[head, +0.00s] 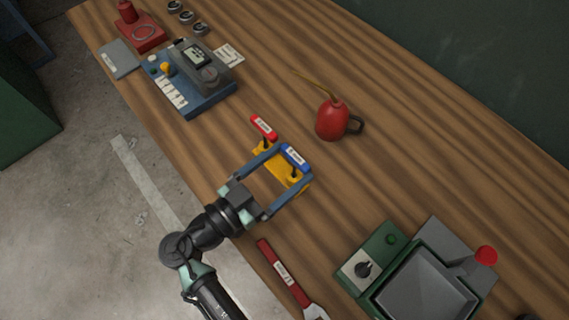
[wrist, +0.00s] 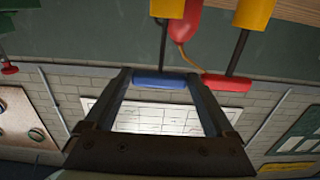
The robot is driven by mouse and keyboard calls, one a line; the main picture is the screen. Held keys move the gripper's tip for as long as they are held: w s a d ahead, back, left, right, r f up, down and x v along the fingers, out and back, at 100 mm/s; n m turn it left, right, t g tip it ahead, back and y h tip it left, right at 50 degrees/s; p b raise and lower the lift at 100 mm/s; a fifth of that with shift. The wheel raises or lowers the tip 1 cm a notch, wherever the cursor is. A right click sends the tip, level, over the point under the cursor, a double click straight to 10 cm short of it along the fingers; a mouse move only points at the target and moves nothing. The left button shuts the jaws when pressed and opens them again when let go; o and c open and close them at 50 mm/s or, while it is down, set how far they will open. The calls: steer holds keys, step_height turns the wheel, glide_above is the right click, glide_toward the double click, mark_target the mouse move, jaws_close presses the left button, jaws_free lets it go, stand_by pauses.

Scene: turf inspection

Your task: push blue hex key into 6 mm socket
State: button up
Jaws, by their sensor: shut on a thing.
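The blue hex key (head: 296,156) has a blue handle with a white label and a dark shaft. My gripper (head: 292,166) is shut on its handle, with one finger at each end. The handle also shows between the fingers in the wrist view (wrist: 160,82). The shaft runs from the handle to a yellow socket block (head: 274,171), whose yellow parts show at the top of the wrist view (wrist: 168,8). I cannot tell how deep the tip sits in the socket. No size marking is readable.
A red-handled hex key (head: 263,127) stands beside it at the block's other end, close to my finger. A red oil can (head: 331,120) stands behind. A blue meter box (head: 190,103) stands left.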

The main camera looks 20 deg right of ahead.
steer(key=shift+f, duration=0.15)
steer(key=o, duration=1.1)
steer(key=b+v, duration=0.3)
steer(key=v, duration=1)
steer(key=shift+b, duration=0.3)
